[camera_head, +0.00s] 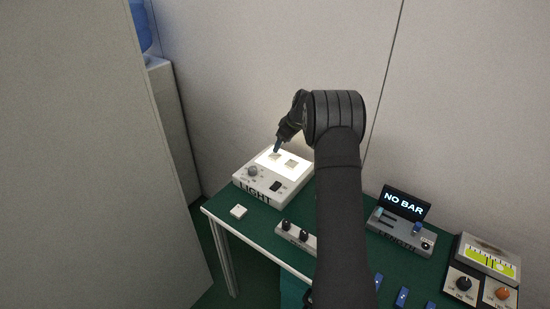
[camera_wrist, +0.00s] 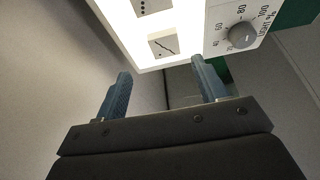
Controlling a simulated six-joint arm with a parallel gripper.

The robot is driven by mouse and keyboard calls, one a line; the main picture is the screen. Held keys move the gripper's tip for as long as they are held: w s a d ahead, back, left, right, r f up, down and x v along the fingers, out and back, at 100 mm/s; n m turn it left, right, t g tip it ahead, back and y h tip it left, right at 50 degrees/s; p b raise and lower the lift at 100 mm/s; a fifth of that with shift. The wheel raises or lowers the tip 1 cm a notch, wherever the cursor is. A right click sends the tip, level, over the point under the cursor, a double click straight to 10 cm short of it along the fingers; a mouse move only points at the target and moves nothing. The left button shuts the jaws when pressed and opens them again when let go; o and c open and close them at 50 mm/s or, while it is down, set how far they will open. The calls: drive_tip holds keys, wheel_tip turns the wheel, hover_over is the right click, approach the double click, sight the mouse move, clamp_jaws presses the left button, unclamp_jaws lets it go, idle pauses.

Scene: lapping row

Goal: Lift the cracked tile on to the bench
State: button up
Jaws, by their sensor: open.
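The cracked tile (camera_wrist: 166,45) is a pale square with a dark jagged line. It lies on the bright top of the light box (camera_wrist: 206,5) in the wrist view. In the head view two small tiles show on the light box (camera_head: 262,195); the left one seems to be the cracked tile (camera_head: 274,157). My gripper (camera_head: 277,150) is over the back left of the box. In the wrist view my gripper (camera_wrist: 162,82) is open and empty, its fingertips apart from the cracked tile. The green bench (camera_head: 262,226) carries the box.
A dotted tile (camera_wrist: 150,5) lies beside the cracked one. A small white square (camera_head: 238,211) lies on the bench in front of the box. A two-knob block (camera_head: 296,237), a "NO BAR" device (camera_head: 399,232) and a yellow gauge (camera_head: 488,258) stand rightward. A partition stands left.

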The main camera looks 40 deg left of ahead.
sight(275, 156)
drive_tip(key=shift+s+x, duration=0.2)
drive_tip(key=shift+x, duration=1.45)
drive_tip(key=shift+s+x, duration=0.2)
drive_tip(key=shift+x, duration=1.5)
drive_tip(key=c, duration=1.1)
drive_tip(key=shift+r, duration=0.1)
